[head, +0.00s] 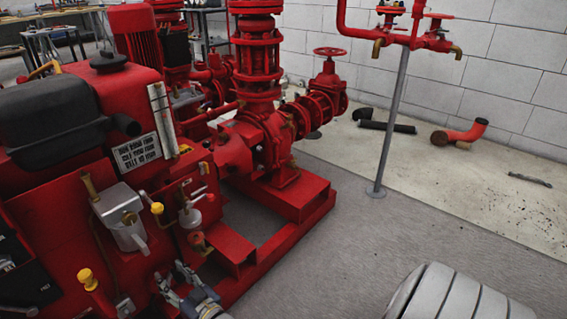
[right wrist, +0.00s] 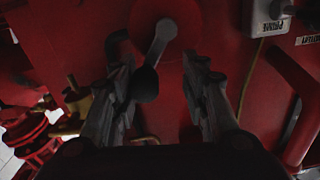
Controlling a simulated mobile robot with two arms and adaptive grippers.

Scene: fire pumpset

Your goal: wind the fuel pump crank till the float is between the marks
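In the right wrist view a grey crank arm (right wrist: 162,38) stands out from a red panel, with a dark rounded grip (right wrist: 146,84) at its lower end. My right gripper (right wrist: 163,88) is open, its fingers on either side of that grip, which is closer to the left finger. I cannot tell whether they touch. In the head view my right gripper (head: 176,278) is low by the red engine unit; I cannot make out the crank there. A narrow white gauge (head: 162,118) stands on the unit; its float and marks are too small to read. My left gripper is not in view.
Red pump pipework (head: 262,140) stands behind. A grey post (head: 390,130) carries red pipes. Loose pipe pieces (head: 460,133) lie by the wall. The floor at right is largely clear.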

